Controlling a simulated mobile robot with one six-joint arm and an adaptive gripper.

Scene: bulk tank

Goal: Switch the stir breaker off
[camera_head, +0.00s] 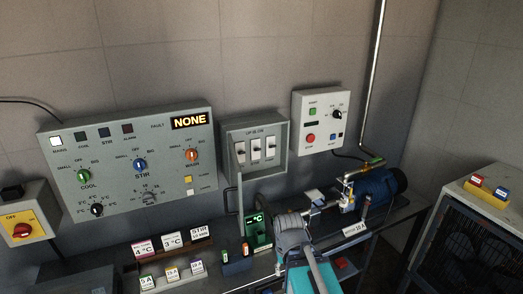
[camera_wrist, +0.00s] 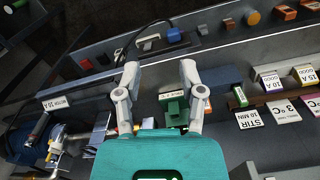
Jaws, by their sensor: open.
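The breaker box (camera_head: 255,150) is a grey open-fronted box on the wall in the head view, marked "UP IS ON". Several pale breakers with dark levers sit side by side in it. Their names are too small to read, so I cannot tell which is the stir breaker (camera_head: 255,150) or how its lever stands. The breaker box is not clear in the wrist view. My gripper (camera_wrist: 159,67) is open and empty, its two grey fingers spread above the bench. In the head view my arm is below and right of the box, apart from it.
A control panel (camera_head: 125,165) with STIR and COOL knobs is left of the box; its display reads "NONE". A smaller panel (camera_head: 322,120) is at right. A motor (camera_head: 380,186) with pipework, a green meter (camera_head: 257,230) and labelled blocks (camera_head: 172,272) stand on the bench.

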